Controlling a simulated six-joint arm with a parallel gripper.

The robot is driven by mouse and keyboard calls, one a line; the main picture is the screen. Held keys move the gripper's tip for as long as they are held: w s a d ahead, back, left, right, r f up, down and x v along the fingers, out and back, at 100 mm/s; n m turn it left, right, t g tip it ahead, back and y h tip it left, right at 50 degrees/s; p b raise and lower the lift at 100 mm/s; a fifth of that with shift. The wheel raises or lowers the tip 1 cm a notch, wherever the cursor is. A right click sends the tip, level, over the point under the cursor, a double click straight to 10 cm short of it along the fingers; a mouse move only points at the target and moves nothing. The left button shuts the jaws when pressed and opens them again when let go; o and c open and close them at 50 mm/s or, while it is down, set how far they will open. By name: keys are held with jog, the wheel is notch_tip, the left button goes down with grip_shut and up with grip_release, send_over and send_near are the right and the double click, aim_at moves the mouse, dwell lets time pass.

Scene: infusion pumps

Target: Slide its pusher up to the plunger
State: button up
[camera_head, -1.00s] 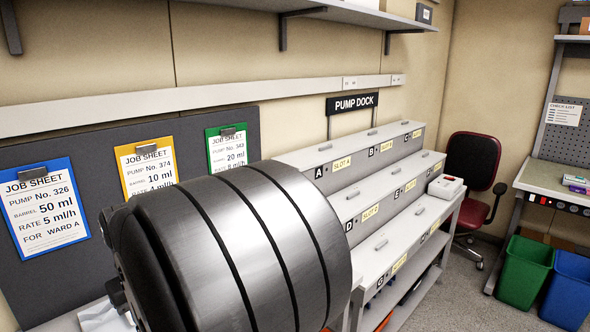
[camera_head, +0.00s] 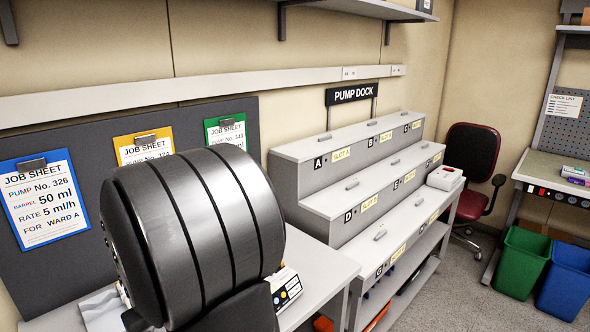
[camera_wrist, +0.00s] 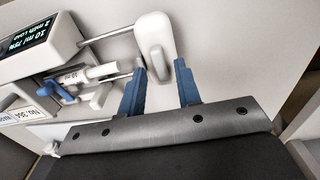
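In the wrist view the pump (camera_wrist: 40,35), with a lit display, is at the upper left. Its syringe (camera_wrist: 95,73) lies with a thin plunger (camera_wrist: 122,75) pointing right. The white pusher (camera_wrist: 155,32), with a grey pad, stands on a metal rod right of the pump. My gripper (camera_wrist: 160,72) is open, its blue fingers either side of the pusher's lower end. I cannot tell whether they touch it. The left finger partly hides the plunger's end, so the gap to the pusher is unclear. In the head view my arm hides the gripper; only part of the pump (camera_head: 286,289) shows.
The stepped pump dock (camera_head: 340,185) with lettered slots stands to the right, holding a white device (camera_head: 445,178). Job sheets (camera_head: 45,200) hang on the grey board behind my arm. Some bare bench top (camera_head: 325,272) shows right of the pump.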

jog(key=shift+f, duration=0.4)
jog(key=shift+f, duration=0.2)
dwell(0.3)
jog(key=c, duration=0.6)
jog(key=shift+o, duration=0.2)
jog(key=shift+w+d, duration=0.9)
jog(key=shift+w, duration=0.15)
jog(key=shift+w+d, duration=0.2)
jog(key=o, duration=0.6)
jog(key=shift+c, duration=0.2)
